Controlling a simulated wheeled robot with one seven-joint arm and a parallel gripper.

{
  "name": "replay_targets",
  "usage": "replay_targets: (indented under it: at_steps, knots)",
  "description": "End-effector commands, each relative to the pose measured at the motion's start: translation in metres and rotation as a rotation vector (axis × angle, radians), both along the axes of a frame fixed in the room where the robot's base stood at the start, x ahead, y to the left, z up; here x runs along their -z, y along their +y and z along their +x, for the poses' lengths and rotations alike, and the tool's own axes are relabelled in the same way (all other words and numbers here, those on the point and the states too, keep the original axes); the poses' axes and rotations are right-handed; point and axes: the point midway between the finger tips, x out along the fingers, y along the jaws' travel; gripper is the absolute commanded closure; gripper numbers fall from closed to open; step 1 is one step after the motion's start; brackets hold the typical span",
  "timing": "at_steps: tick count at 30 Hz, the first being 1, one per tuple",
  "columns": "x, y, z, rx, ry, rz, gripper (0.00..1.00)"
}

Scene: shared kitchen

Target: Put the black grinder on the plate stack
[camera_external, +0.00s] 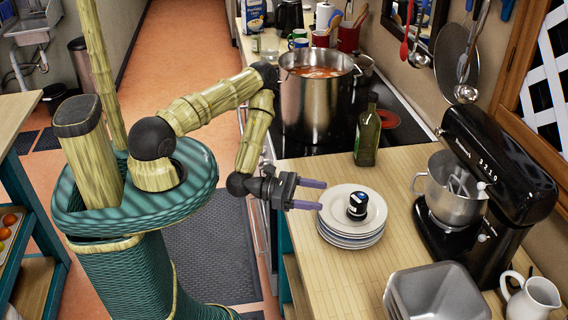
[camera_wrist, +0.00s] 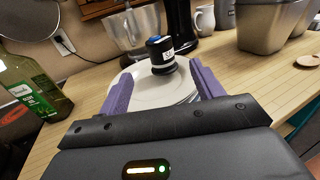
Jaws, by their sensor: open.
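The black grinder (camera_external: 357,206), with a white label and a blue top, stands upright on the plate stack (camera_external: 349,240). The stack is several white plates on the wooden counter. The grinder (camera_wrist: 161,55) and the top plate (camera_wrist: 150,92) also show in the wrist view, beyond my fingers. My gripper (camera_external: 322,197) is open and empty, left of the grinder and apart from it. In the wrist view its two purple fingers (camera_wrist: 160,88) are spread, with the grinder standing ahead of the gap between them.
An olive oil bottle (camera_external: 367,132) stands behind the plates. A black stand mixer (camera_external: 490,175) is to the right. Grey metal tins (camera_external: 436,292) and a white pitcher (camera_external: 533,299) sit at the front right. A large pot (camera_external: 314,105) stands on the stove.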

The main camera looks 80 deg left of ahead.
Motion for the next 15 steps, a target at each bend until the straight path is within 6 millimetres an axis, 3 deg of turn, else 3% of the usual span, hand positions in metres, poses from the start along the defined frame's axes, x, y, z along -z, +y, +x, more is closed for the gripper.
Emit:
replay_targets:
  at_steps: [5,10,15]
  knots:
    - [0.005,-0.008,0.002,0.078,-0.001,0.175,0.34]
    - [0.019,-0.017,0.002,0.268,-0.012,0.590,0.34]
    - [0.030,-0.011,-0.001,0.483,-0.038,1.035,0.34]
